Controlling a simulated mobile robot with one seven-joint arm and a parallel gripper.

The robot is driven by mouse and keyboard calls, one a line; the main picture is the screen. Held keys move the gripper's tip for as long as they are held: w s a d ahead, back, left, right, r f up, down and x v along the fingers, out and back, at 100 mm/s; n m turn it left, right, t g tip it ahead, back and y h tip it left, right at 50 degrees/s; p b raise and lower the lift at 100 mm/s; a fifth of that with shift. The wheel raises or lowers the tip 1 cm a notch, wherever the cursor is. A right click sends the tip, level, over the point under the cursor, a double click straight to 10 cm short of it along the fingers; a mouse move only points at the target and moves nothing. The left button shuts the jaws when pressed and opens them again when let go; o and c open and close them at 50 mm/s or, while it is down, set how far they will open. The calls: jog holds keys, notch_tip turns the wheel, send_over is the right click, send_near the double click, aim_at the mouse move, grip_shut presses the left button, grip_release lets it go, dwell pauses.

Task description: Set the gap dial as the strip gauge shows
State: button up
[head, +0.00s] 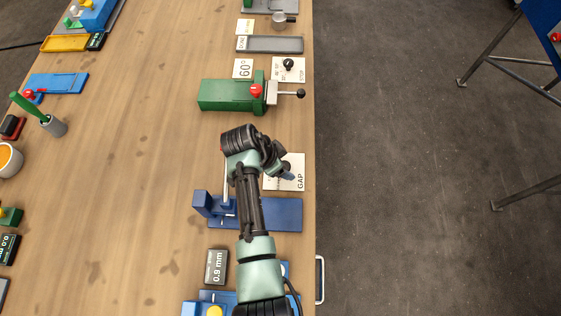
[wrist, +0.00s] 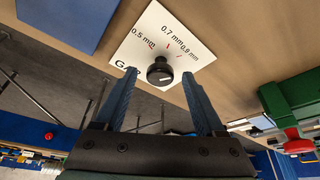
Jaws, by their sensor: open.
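The gap dial is a black round knob (wrist: 160,71) on a white plate (wrist: 143,25) marked 0.5 mm, 0.7 mm and 0.9 mm with red ticks. A pale mark shows on the knob; I cannot tell which label it points at. The plate also shows in the head view (head: 298,163), with the knob hidden by my gripper. The strip gauge display (head: 216,267) reads 0.9 mm in the head view. My gripper (wrist: 159,74) is open, its two blue fingers on either side of the knob in the wrist view. Contact with it is not clear.
A blue fixture (head: 275,214) stands just in front of the plate. A green block with a red knob (head: 232,95) stands beyond it. The table's right edge is close by, with dark floor past it. The middle of the table (head: 130,160) is clear.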

jog(key=b+v, duration=0.1)
jog(key=v, duration=1.2)
jog(key=w+r+n+t+y, duration=0.15)
jog(key=w+r+t, duration=0.25)
jog(key=r, duration=0.6)
jog(key=w+r+n+t+y, duration=0.15)
jog(key=w+r+t, duration=0.3)
jog(key=r, duration=0.55)
jog(key=w+r+n+t, duration=0.2)
jog(key=w+r+t, duration=0.2)
jog(key=r, duration=0.6)
jog(key=s+d+r+n+t, duration=0.2)
jog(key=r+t, duration=0.1)
jog(key=r, duration=0.6)
jog(key=s+d+r+n+t, duration=0.1)
jog(key=s+r+t, duration=0.2)
jog(key=r, duration=0.6)
jog(key=s+d+r+n+t, duration=0.2)
jog(key=s+r+t, duration=0.4)
jog(key=s+r, duration=0.5)
jog(key=shift+s+r+n+y, duration=0.25)
jog(key=shift+r+n, duration=0.25)
jog(key=shift+r, duration=0.3)
jog(key=shift+d, duration=0.15)
